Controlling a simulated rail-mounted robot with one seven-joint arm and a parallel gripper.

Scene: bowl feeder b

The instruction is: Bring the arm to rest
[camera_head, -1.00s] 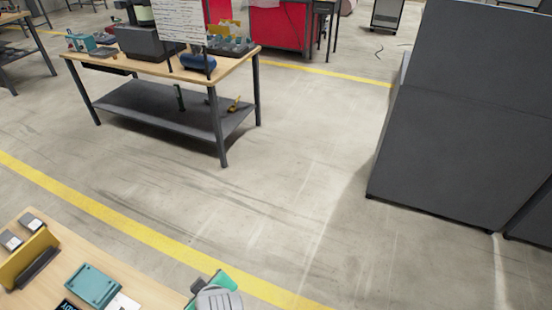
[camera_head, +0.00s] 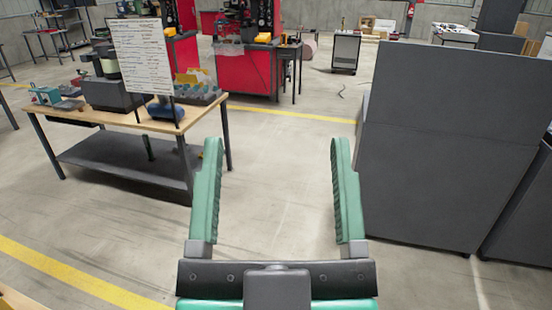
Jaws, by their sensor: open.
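My gripper (camera_head: 276,165) is large in the lower middle of the head view. Its two green fingers point up in the picture and stand wide apart. Nothing is between them except the view of the floor behind. The gripper is open and empty and touches nothing that I can see. The rest of my arm is out of view below.
A workbench (camera_head: 85,115) with a lower shelf, a sign board (camera_head: 140,55) and tools stands at the left. A tall dark grey cabinet (camera_head: 440,150) stands at the right. Red machines (camera_head: 245,72) are farther back. The concrete floor (camera_head: 285,190) between is clear.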

